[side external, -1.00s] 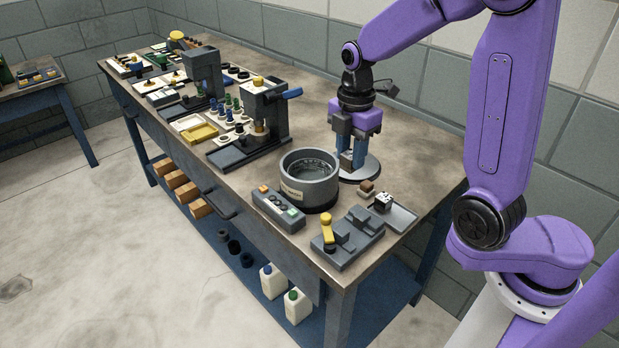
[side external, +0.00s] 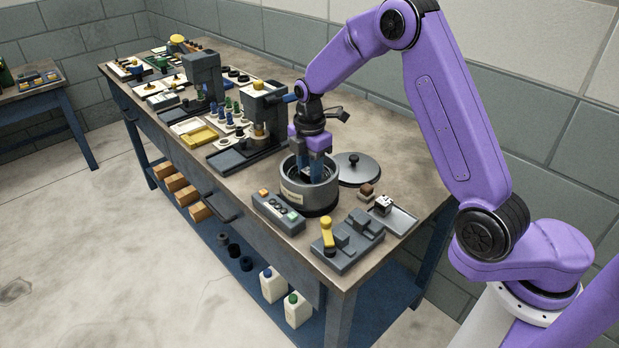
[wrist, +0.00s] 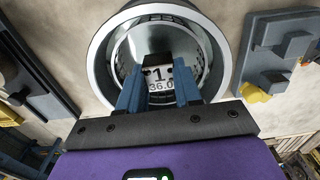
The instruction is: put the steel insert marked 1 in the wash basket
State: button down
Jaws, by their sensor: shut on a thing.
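The steel insert (wrist: 159,76) is a pale block with a dark top; "1" and "36.0" show on its face in the wrist view. My gripper (side external: 312,172) is shut on it with blue fingers on either side, seen also in the wrist view (wrist: 158,88). The round grey vessel (side external: 292,190) has a label on its front and a perforated basket (wrist: 205,60) inside. My fingers reach down into the vessel's mouth. In the side view the fingers and the near wall hide the insert, so I cannot tell whether it touches the basket floor.
A round lid with a black knob (side external: 356,170) lies on the bench behind the vessel. A control box (side external: 278,211) stands in front. A grey stepped fixture with a yellow handle (side external: 348,240) and a tray (side external: 402,219) with a small marked block are at right. A press (side external: 262,115) stands at left.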

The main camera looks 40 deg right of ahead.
jog(key=shift+f, duration=1.5)
jog(key=shift+f, duration=0.2)
jog(key=c, duration=0.8)
grip_release()
jog(key=shift+r, duration=0.15)
notch_tip(320, 180, up, 11)
jog(key=shift+r, duration=0.55)
jog(key=shift+a, duration=0.1)
